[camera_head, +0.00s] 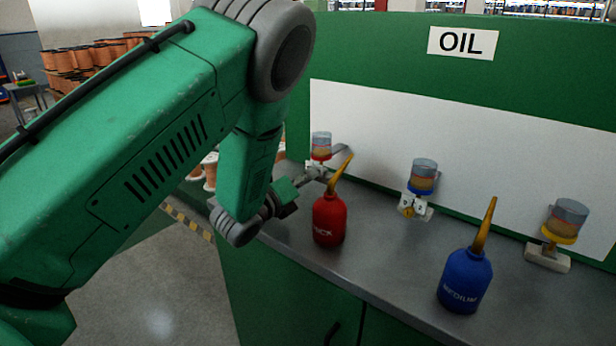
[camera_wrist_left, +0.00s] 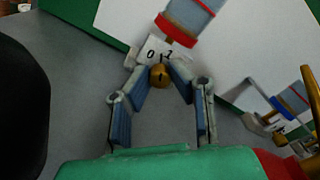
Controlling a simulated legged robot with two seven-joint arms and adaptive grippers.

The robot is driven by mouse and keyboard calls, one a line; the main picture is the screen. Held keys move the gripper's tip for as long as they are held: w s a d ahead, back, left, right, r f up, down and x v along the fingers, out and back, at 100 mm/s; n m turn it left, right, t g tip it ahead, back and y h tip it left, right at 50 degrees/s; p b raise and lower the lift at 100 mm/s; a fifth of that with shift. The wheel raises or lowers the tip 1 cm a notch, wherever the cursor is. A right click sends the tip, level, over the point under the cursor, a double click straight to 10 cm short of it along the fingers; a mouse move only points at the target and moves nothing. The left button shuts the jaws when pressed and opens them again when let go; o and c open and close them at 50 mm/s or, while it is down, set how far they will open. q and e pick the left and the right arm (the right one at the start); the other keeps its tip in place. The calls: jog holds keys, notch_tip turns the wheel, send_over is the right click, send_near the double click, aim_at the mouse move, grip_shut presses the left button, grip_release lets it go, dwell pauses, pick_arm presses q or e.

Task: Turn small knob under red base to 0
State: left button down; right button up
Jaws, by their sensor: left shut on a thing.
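The red base (camera_head: 320,156) carries a clear cup at the back left of the counter. In the left wrist view the red base (camera_wrist_left: 177,31) sits above a white block (camera_wrist_left: 153,50) with 0, 1 and what looks like 2 printed on it. The small brass knob (camera_wrist_left: 160,76) is on the block's front below the digits, with a dark mark on its face. My left gripper (camera_wrist_left: 161,82) has its blue-padded fingertips on either side of the knob, shut on it. In the head view my left gripper (camera_head: 314,174) hides the knob. My right gripper is not in view.
A red oil can (camera_head: 328,221) stands close by my left gripper, its spout leaning toward the white panel. A blue oil can (camera_head: 464,281), a blue-based cup (camera_head: 423,178) and a yellow-based cup (camera_head: 563,223) stand farther right. The green OIL panel (camera_head: 390,50) rises behind the counter.

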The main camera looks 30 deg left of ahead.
pick_arm(q)
jog(key=n+p, duration=0.1)
jog(key=n, duration=0.5)
jog(key=shift+a+n, duration=0.15)
jog(key=shift+n, duration=0.15)
dwell(0.5)
jog(key=c, duration=1.5)
grip_release()
jog(key=shift+o, duration=0.2)
jog(key=shift+a, duration=0.1)
jog(key=shift+f, duration=0.1)
jog(key=shift+s, duration=0.15)
